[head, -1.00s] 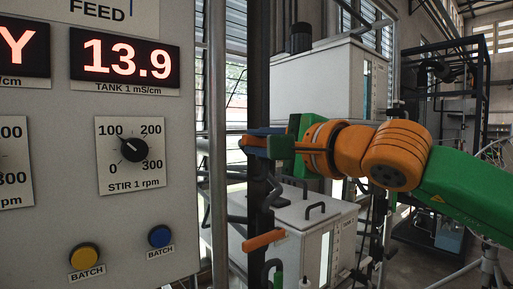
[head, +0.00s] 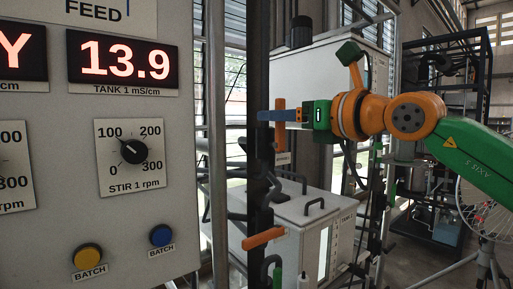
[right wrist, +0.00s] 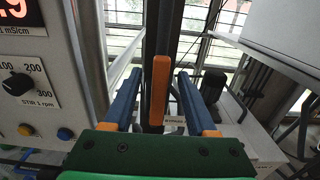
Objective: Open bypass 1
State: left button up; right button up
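An orange lever handle (head: 280,142) stands upright at the dark vertical post right of the panel. It also shows in the right wrist view (right wrist: 159,92). A second orange handle (head: 263,238) lies almost level lower on the post. My left gripper is not in view.
A grey control panel (head: 60,200) with displays, a stir knob (head: 133,151) and batch buttons fills the left. The dark post (head: 258,60) stands close to its right edge. A white tank box (head: 312,212) with loop handles is behind, below my right arm.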

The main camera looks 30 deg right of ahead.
jog(key=s+b, duration=0.2)
jog(key=s, duration=0.5)
jog(key=shift+d, duration=0.25)
jog(key=s+b, duration=0.2)
jog(key=s, duration=0.5)
jog(key=shift+d, duration=0.25)
jog(key=shift+s, duration=0.1)
jog(key=shift+c, duration=0.3)
dwell(1.0)
